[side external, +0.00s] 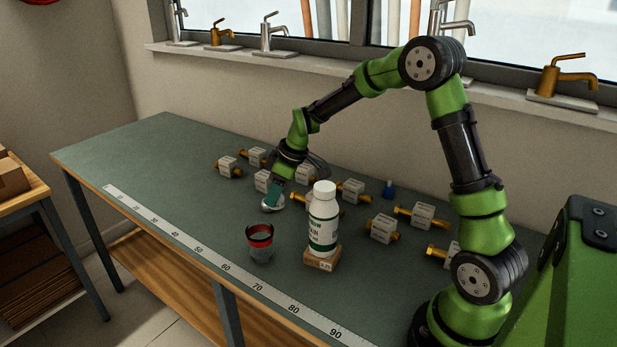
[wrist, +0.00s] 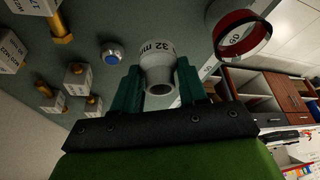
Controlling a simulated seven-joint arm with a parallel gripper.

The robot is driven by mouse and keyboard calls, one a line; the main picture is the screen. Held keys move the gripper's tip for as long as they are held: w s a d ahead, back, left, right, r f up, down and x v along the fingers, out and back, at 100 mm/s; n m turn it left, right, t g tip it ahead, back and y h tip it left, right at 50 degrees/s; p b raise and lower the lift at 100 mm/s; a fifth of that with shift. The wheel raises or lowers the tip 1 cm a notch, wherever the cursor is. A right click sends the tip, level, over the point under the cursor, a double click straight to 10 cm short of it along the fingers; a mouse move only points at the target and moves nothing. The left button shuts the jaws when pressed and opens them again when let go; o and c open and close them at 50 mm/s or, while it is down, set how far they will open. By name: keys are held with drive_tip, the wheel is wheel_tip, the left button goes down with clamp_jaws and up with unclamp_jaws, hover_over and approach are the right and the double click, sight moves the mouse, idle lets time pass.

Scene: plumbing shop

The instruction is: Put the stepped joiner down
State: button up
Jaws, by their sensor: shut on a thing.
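My gripper (wrist: 160,88) has teal fingers shut on the stepped joiner. The stepped joiner (wrist: 158,65) is a pale grey stepped tube marked "32 mm", with its narrower open end toward the wrist camera. In the side view the joiner (side external: 272,203) shows at the fingertips of my gripper (side external: 275,195), low over the green bench mat, left of the bolt-and-block row. I cannot tell whether it touches the mat.
A red-banded cup (side external: 260,244) and a white bottle (side external: 323,222) on a small wooden block (side external: 322,258) stand in front of my gripper. Several labelled blocks with brass fittings (side external: 382,229) lie behind and to the right. A ruler strip (side external: 190,245) runs along the front edge. The mat's left is clear.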

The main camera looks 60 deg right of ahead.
drive_tip(key=w+a+n, duration=0.2)
drive_tip(key=w+a, duration=0.6)
drive_tip(key=w, duration=0.1)
drive_tip(key=shift+y, duration=0.3)
wheel_tip(320, 180, down, 8)
drive_tip(key=shift+d+f, duration=0.15)
drive_tip(key=shift+f, duration=0.1)
drive_tip(key=shift+f, duration=0.1)
drive_tip(key=o, duration=1)
drive_tip(key=shift+f, duration=0.1)
